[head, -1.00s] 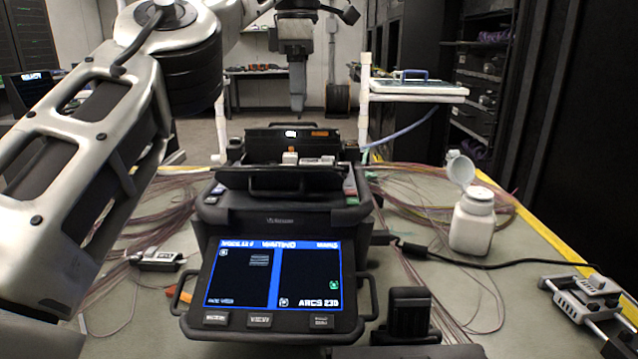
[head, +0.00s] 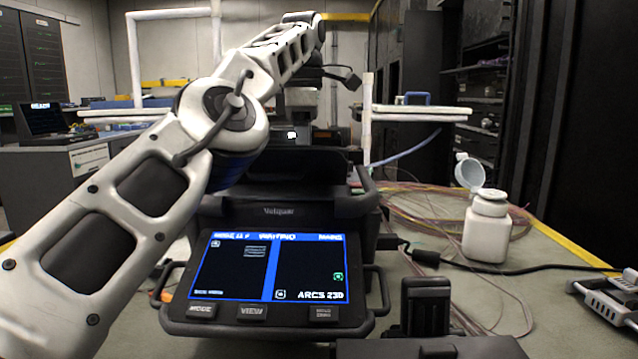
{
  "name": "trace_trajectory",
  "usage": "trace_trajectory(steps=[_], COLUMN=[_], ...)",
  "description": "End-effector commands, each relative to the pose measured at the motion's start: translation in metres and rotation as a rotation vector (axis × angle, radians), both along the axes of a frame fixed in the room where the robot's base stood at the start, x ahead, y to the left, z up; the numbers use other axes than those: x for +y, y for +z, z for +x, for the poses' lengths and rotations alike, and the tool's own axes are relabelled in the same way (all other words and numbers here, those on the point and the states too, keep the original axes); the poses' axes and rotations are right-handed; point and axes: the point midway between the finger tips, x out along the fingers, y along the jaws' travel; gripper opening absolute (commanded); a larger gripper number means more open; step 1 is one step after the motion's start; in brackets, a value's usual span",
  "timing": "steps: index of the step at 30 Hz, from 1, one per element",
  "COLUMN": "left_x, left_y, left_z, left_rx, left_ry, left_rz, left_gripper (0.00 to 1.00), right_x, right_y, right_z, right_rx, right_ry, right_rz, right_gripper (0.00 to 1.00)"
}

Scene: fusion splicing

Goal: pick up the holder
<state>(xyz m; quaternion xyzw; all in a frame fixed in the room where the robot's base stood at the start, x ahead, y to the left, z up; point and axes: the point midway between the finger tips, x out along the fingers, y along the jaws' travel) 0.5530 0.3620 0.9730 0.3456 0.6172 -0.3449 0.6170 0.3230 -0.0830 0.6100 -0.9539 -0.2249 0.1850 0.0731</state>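I cannot single out the holder in this view. The black fusion splicer (head: 280,212) stands in the middle of the bench with its lit screen (head: 268,268) facing me. My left arm comes in from the left and runs up across the picture, above and behind the splicer. It covers part of the splicer's left and upper side, so what lies in the splicer's top is hidden. My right gripper is not in view.
A white bottle (head: 487,230) with its lid tipped open stands right of the splicer. A grey metal device (head: 612,296) sits at the right edge. A black upright block (head: 425,305) is in front. Coiled fibres (head: 410,205) and a black cable lie on the bench.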

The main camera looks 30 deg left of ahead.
Motion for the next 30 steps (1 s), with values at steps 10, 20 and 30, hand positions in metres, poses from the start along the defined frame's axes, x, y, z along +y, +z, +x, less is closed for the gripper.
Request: trace_trajectory(steps=[10, 20, 30], left_x=[0.0, 0.0, 0.0], left_y=[-0.004, -0.003, 0.011], left_z=[0.0, 0.0, 0.0], left_rx=[0.0, -0.001, -0.002], left_ry=[-0.001, -0.001, -0.001], left_rz=[0.0, -0.001, -0.003], left_gripper=[0.47, 0.07, 0.07], right_x=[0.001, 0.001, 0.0], right_y=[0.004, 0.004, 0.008], right_z=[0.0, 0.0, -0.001], right_rx=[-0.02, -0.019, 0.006], right_ry=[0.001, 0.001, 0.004], right_rz=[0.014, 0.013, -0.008], right_gripper=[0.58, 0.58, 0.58])
